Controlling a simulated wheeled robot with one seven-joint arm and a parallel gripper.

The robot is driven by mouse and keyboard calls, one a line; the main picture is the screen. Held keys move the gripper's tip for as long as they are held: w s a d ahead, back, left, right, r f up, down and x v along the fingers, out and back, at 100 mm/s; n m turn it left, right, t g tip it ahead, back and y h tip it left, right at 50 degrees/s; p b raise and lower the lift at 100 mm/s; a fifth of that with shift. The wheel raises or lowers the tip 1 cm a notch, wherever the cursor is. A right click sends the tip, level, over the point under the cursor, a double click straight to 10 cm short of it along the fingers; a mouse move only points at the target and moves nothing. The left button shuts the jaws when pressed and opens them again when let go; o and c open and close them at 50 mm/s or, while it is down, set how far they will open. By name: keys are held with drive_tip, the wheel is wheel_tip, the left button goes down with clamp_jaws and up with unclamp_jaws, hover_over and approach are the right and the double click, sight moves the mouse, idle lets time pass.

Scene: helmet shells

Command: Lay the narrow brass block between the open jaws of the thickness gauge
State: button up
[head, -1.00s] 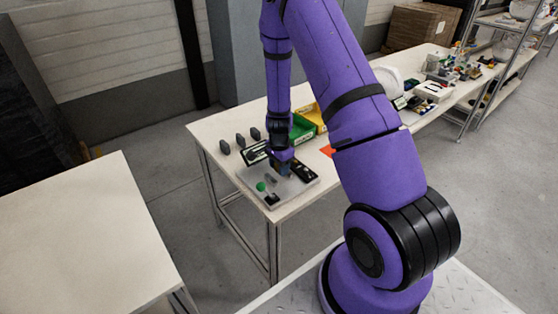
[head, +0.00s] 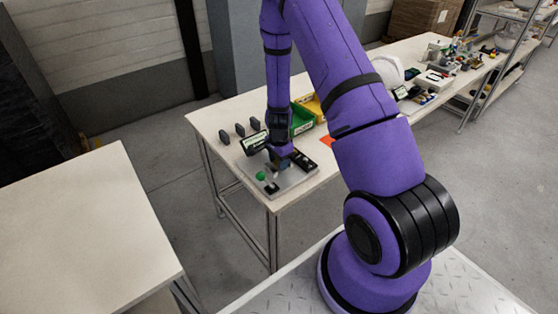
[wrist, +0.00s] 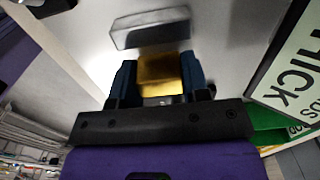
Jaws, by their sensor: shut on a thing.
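My gripper (wrist: 160,82) is shut on the narrow brass block (wrist: 160,72), which sits between its two dark blue fingers in the wrist view. A grey block-like piece (wrist: 150,30) stands on the pale plate just beyond the brass block, with a small gap between them in that view. I cannot tell whether it is a gauge jaw. In the head view my gripper (head: 279,164) points down, low over the grey plate (head: 295,184) at the near table's corner. The gauge's jaws cannot be made out clearly there, and the brass block is mostly hidden by the gripper.
A green knob-like piece (head: 262,175) and a dark strip (head: 303,160) are on the plate. A sign (head: 254,142) stands behind, beside several dark upright pieces (head: 239,130). Green (head: 301,121) and yellow (head: 315,107) bins are behind the arm. The left table (head: 85,235) is bare.

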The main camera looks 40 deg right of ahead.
drive_tip(key=shift+f, duration=0.35)
drive_tip(key=o, duration=1.1)
drive_tip(key=shift+o, duration=0.2)
